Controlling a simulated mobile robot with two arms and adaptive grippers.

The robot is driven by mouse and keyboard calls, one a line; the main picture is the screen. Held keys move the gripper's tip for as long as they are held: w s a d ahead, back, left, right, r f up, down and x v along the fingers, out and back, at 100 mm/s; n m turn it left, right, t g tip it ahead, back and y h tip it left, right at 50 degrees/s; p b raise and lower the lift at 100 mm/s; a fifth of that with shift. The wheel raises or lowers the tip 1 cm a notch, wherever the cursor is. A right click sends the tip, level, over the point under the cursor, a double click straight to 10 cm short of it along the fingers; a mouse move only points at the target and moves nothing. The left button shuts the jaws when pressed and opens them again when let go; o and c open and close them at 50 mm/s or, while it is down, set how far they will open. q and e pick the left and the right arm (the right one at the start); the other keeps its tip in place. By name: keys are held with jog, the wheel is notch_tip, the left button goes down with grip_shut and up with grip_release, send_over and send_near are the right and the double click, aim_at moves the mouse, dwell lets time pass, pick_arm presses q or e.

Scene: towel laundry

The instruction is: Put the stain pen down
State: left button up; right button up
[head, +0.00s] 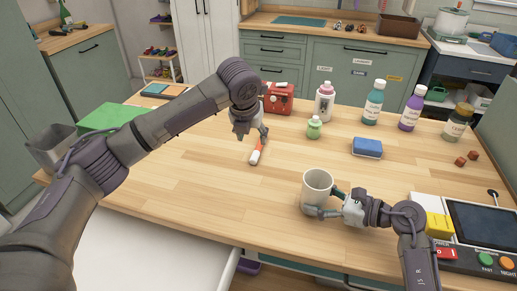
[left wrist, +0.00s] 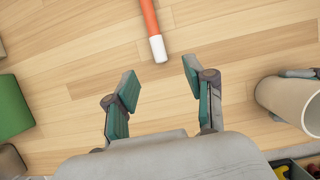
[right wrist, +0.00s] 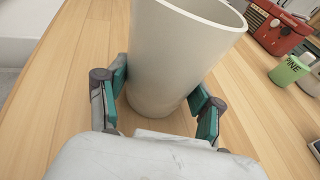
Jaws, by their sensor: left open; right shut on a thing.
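The stain pen (head: 257,151), orange with a white end, lies on the wooden table in the head view. It also shows at the top of the left wrist view (left wrist: 151,30). My left gripper (head: 249,133) is open and empty; in the left wrist view its fingers (left wrist: 160,92) are apart, with the pen's white end just beyond them. My right gripper (head: 325,211) is shut on a beige mug (head: 317,186). In the right wrist view the mug (right wrist: 180,60) stands between the fingers (right wrist: 164,100).
Behind the pen are a red box (head: 279,98), a small green bottle (head: 314,127) and a white bottle (head: 324,103). A blue sponge (head: 367,147) lies to the right. A control panel (head: 480,225) sits at front right.

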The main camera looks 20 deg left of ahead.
pick_arm(q)
send_over(255, 154)
jog(key=s, duration=0.2)
jog(key=f, duration=0.5)
jog(key=shift+s+d+f, duration=0.2)
jog(key=shift+d, duration=0.05)
jog(key=x, duration=0.5)
jog(key=shift+a+f, duration=0.1)
jog(key=shift+a, duration=0.15)
grip_shut()
